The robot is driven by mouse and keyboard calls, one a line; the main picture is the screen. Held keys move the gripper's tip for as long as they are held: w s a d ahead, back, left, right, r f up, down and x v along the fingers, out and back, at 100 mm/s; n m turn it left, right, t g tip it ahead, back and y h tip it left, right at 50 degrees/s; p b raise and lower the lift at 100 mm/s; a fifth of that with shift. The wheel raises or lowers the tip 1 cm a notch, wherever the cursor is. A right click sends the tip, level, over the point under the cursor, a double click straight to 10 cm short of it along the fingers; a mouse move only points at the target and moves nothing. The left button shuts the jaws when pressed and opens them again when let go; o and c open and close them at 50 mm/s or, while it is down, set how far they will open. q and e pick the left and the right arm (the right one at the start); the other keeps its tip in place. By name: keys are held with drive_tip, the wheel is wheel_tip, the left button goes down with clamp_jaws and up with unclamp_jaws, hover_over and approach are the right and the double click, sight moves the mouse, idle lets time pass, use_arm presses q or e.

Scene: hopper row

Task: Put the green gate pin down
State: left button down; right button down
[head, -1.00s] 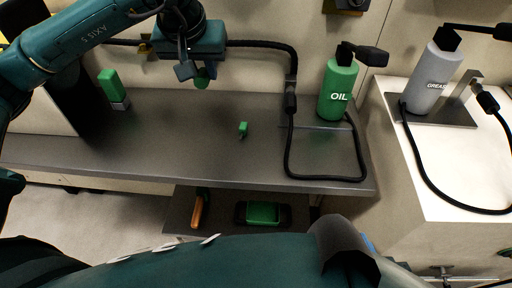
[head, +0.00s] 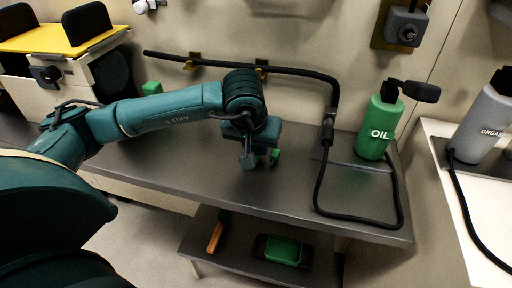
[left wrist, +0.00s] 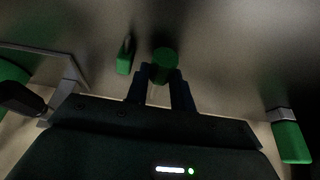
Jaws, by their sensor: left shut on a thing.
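In the left wrist view my left gripper (left wrist: 162,88) is shut on a round green pin (left wrist: 165,62), the green gate pin. In the head view my left gripper (head: 250,160) is low over the grey bench, its fingers pointing down. The held pin is mostly hidden there by the gripper. A second, small green piece (left wrist: 125,55) shows close beside the held pin in the wrist view; a bit of green (head: 275,156) right of the gripper in the head view looks like it. I cannot tell whether the held pin touches the bench. My right gripper is not in view.
The bench (head: 200,180) is bare in front of the gripper. A green OIL bottle (head: 379,128) and a black hose (head: 318,190) stand to the right. A green block (head: 151,88) is behind my arm. A lower shelf holds a green tray (head: 283,251) and an orange-handled item (head: 215,237).

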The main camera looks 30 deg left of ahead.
use_arm(q)
drive_tip(key=shift+f, duration=0.35)
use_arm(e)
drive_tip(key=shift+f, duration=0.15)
use_arm(q)
drive_tip(key=shift+f+b, duration=0.25)
drive_tip(key=shift+b, duration=0.05)
drive_tip(key=c, duration=1.5)
unclamp_jaws()
drive_tip(key=shift+r, duration=0.15)
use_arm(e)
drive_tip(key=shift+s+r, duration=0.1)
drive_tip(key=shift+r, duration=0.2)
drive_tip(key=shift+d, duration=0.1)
